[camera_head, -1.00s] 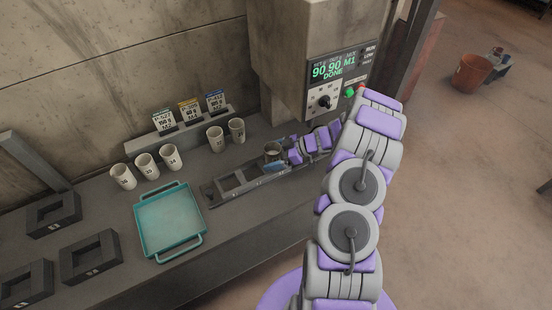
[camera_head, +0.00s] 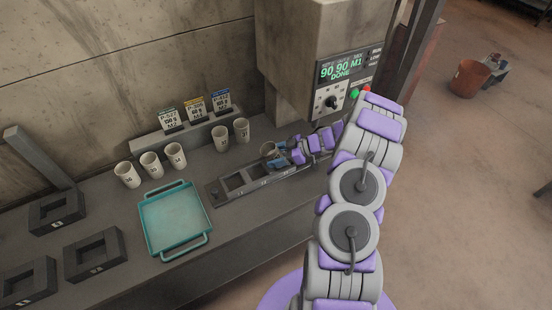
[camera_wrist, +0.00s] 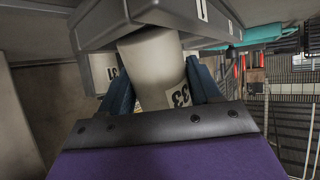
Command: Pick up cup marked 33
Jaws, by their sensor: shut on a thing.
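The cup marked 33 (camera_wrist: 154,62) is pale, with a black 33 on a white label facing the wrist camera. My gripper (camera_wrist: 160,88) is shut on it, with one blue finger on each side. In the wrist view, its far end meets the dark rack (camera_wrist: 150,18), and I cannot tell whether it is clear of the slot. In the head view, the held cup (camera_head: 267,149) is small at the right part of the rack (camera_head: 222,200), partly hidden by my gripper (camera_head: 275,158).
Several pale cups (camera_head: 151,164) stand behind the teal tray (camera_head: 172,222), and two more cups (camera_head: 220,140) stand behind the rack. Sample cards (camera_head: 196,107) stand at the wall. A machine (camera_head: 345,75) rises at the back right. Dark square holders (camera_head: 93,254) lie at left.

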